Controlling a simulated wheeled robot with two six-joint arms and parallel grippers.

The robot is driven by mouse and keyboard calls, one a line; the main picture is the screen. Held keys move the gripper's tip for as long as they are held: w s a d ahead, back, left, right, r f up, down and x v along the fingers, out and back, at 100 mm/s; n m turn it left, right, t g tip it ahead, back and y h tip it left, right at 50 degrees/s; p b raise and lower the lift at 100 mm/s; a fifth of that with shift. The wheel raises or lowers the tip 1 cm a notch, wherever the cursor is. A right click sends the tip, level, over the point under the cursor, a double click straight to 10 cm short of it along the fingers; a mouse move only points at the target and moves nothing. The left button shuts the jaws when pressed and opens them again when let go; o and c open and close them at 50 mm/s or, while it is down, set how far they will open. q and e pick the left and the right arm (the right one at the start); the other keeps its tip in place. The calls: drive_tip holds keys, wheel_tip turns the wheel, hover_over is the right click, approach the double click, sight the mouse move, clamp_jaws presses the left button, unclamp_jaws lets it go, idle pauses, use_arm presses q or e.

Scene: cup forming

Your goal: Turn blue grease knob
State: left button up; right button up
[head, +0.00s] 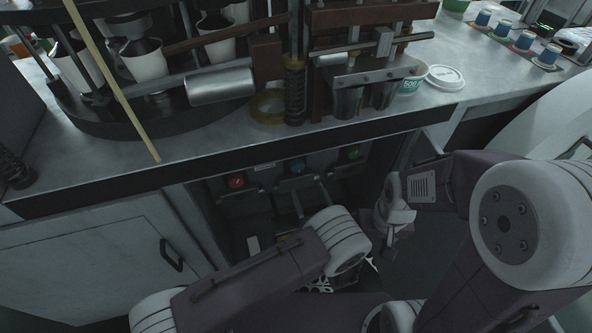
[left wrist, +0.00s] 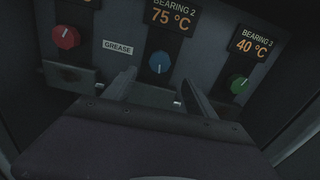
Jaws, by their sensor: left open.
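The blue knob (left wrist: 158,63) sits under a "75 °C" display in the left wrist view, right of a "GREASE" label (left wrist: 117,47). It also shows on the panel under the counter in the head view (head: 297,166). My left gripper (left wrist: 157,75) is open, with one finger low on each side of the blue knob. The fingers look apart from it; the exact gap is hard to judge. In the head view, the left gripper (head: 310,194) reaches up toward the panel. My right gripper (head: 393,222) hangs right of the panel; its fingers are unclear.
A red knob (left wrist: 66,37) is left of the blue one and a green knob (left wrist: 238,83) is right, under a "40 °C" display. The counter edge (head: 250,160) overhangs the panel. Machinery, cups and a white lid (head: 445,77) stand on the counter.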

sight(298, 169)
use_arm(q)
drive_tip(key=b+x, duration=0.1)
drive_tip(key=x, duration=0.6)
drive_tip(key=shift+w+a, duration=0.1)
drive_tip(key=shift+w, duration=0.2)
drive_tip(key=shift+w+a, duration=0.2)
drive_tip(key=shift+w, duration=0.4)
drive_tip(key=c, duration=1.4)
drive_tip(key=m, duration=0.3)
drive_tip(key=shift+r+m+p, duration=0.1)
drive_tip(key=shift+m+p, duration=0.2)
drive_tip(key=shift+m, duration=2.1)
